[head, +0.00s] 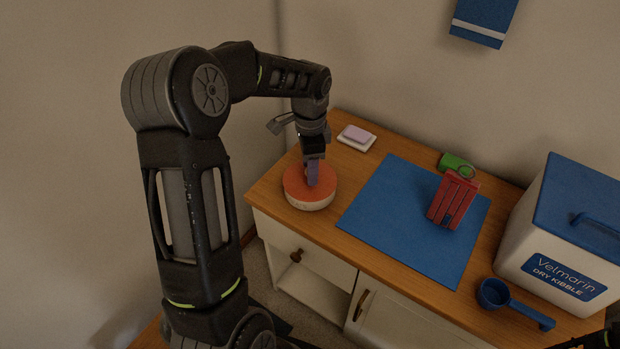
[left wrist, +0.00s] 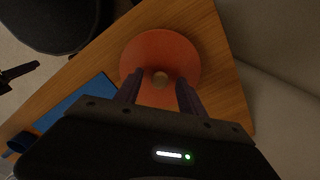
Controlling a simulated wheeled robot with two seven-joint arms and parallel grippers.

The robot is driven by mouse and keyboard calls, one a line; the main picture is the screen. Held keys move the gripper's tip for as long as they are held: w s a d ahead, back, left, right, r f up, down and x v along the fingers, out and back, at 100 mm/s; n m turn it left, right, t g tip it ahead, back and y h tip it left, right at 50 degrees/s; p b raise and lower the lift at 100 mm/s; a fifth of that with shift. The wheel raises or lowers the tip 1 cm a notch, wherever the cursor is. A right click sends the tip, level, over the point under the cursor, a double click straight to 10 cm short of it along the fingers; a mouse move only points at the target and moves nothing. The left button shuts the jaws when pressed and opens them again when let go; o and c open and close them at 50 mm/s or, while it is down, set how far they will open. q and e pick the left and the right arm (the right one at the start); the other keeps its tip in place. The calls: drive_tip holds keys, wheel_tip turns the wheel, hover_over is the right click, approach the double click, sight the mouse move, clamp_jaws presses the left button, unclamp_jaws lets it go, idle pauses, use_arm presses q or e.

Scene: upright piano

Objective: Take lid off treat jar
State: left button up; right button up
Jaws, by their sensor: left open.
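The treat jar (head: 312,205) is a low, round, pale jar near the left end of the wooden counter. Its flat orange-red lid (head: 292,181) sits on top of it. My left gripper (head: 313,180) points down over the lid. Whether the fingertips touch the lid is unclear. Dark parts at the head view's lower right corner may be my right arm.
A blue mat (head: 400,240) lies right of the jar, with a red item (head: 453,200) on it and a green one (head: 455,164) at its edge. A soap-like block (head: 357,136) sits behind. A kibble bin (head: 560,240) and blue scoop (head: 510,303) are at right.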

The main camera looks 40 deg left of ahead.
use_arm(q)
drive_tip(key=shift+c, duration=0.2)
clamp_jaws()
idle(0.5)
